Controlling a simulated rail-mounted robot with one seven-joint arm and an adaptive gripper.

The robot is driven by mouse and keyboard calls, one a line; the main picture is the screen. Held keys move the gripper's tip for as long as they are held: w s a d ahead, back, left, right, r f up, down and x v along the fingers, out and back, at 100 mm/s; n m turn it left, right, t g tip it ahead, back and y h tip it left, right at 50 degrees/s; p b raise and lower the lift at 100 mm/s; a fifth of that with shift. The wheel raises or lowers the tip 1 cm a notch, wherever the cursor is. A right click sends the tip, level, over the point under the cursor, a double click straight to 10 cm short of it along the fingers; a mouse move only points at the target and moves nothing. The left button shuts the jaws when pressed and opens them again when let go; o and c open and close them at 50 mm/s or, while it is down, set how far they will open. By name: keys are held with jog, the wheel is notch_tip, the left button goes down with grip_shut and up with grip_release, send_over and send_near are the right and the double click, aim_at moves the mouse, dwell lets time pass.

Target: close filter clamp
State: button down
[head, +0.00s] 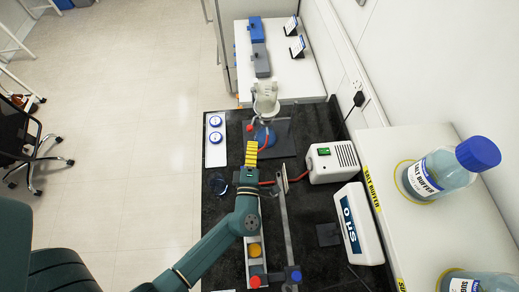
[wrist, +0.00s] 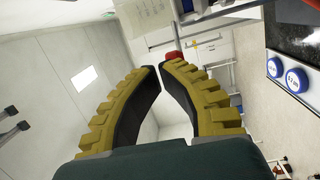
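My gripper (head: 251,152) has yellow ribbed fingers and hangs over the dark bench in the head view. In the wrist view, its fingers (wrist: 160,70) have a clear gap between their black pads, narrowing to a small one at the tips. Nothing shows held between them. A white flask-like vessel (head: 265,98) stands beyond the fingertips, with a blue round part (head: 264,136) on a dark plate nearer. A small red knob (head: 250,127) is just past the fingertips. A red part (wrist: 173,56) shows by the tips in the wrist view. I cannot make out which part is the filter clamp.
A white box with a green switch (head: 328,162) and a white labelled box (head: 358,224) stand right. A metal rail (head: 287,220) runs beside my arm. Blue-capped jars (head: 215,129) sit on a white strip at left. Bottles (head: 440,172) stand on the right shelf.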

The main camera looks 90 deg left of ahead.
jog(key=shift+w+d+f, duration=0.1)
jog(key=shift+w+d, duration=0.75)
jog(key=shift+w, duration=0.25)
